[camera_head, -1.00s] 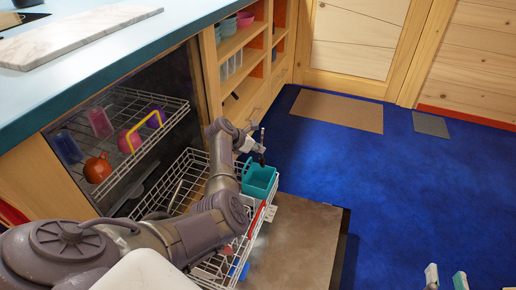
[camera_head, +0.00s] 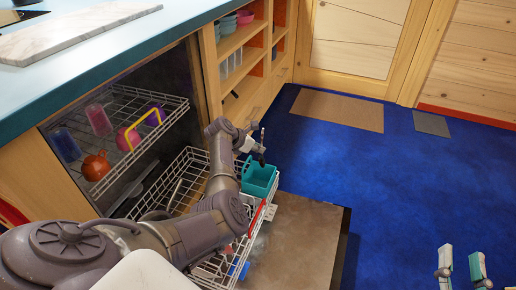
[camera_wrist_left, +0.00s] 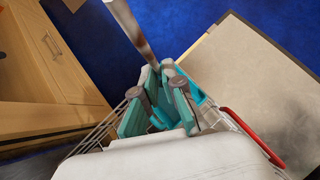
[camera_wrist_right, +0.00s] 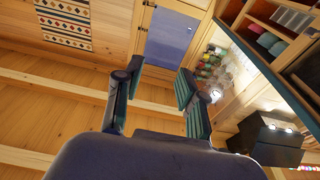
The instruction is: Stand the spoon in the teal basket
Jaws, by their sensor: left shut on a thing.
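The teal basket (camera_head: 262,182) sits in the front end of the pulled-out lower dishwasher rack. My left gripper (camera_head: 258,152) is just above the basket, shut on the spoon (camera_head: 262,136), which is upright in the head view. In the left wrist view the spoon (camera_wrist_left: 131,27) rises from between the fingertips (camera_wrist_left: 166,72), and parts of the teal basket (camera_wrist_left: 198,93) show behind the fingers. The spoon's lower end is hidden, so I cannot tell whether it is inside the basket. My right gripper (camera_head: 462,268) is open and empty (camera_wrist_right: 153,85), away from the rack.
The lower rack (camera_head: 188,165) stands over the open dishwasher door (camera_head: 295,240). The upper rack (camera_head: 155,130) holds cups and an orange teapot-like item (camera_head: 96,166). A teal counter (camera_head: 75,75) is at the left.

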